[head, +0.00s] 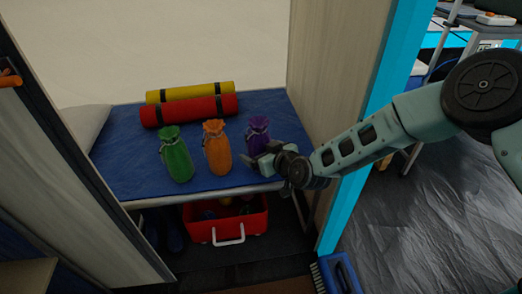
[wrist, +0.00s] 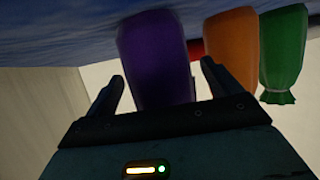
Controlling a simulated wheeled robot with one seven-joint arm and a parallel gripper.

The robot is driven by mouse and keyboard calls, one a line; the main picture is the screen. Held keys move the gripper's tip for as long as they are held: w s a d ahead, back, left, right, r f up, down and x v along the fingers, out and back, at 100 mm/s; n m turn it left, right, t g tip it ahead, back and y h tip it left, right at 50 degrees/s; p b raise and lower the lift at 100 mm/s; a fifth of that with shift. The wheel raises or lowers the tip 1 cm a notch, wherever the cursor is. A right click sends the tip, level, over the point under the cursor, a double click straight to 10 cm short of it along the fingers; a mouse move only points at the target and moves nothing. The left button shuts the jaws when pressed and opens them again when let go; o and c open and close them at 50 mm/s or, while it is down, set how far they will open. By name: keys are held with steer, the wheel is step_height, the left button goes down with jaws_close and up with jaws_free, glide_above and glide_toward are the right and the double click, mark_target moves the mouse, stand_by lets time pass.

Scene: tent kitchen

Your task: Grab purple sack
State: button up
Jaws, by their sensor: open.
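The purple sack (head: 257,134) stands upright on the blue bed (head: 130,180), at the right end of a row of three sacks. My gripper (head: 262,158) is at its front, low near the bed's edge, and partly hides its lower part. In the wrist view, the picture is upside down and the purple sack (wrist: 157,58) shows between the two open fingers of my gripper (wrist: 162,85). I cannot tell whether a finger touches it.
The orange sack (head: 217,148) stands just left of the purple one, and the green sack (head: 176,155) beyond it. A red roll (head: 190,111) and a yellow roll (head: 190,92) lie behind. A wooden panel (head: 335,75) rises on the right. A red crate (head: 225,228) sits below the bed.

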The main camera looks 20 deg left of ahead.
steer(key=shift+w+a+f, duration=0.2)
steer(key=shift+w+a, duration=0.2)
steer(key=shift+a, duration=0.1)
steer(key=c, duration=1.2)
steer(key=shift+r, duration=0.1)
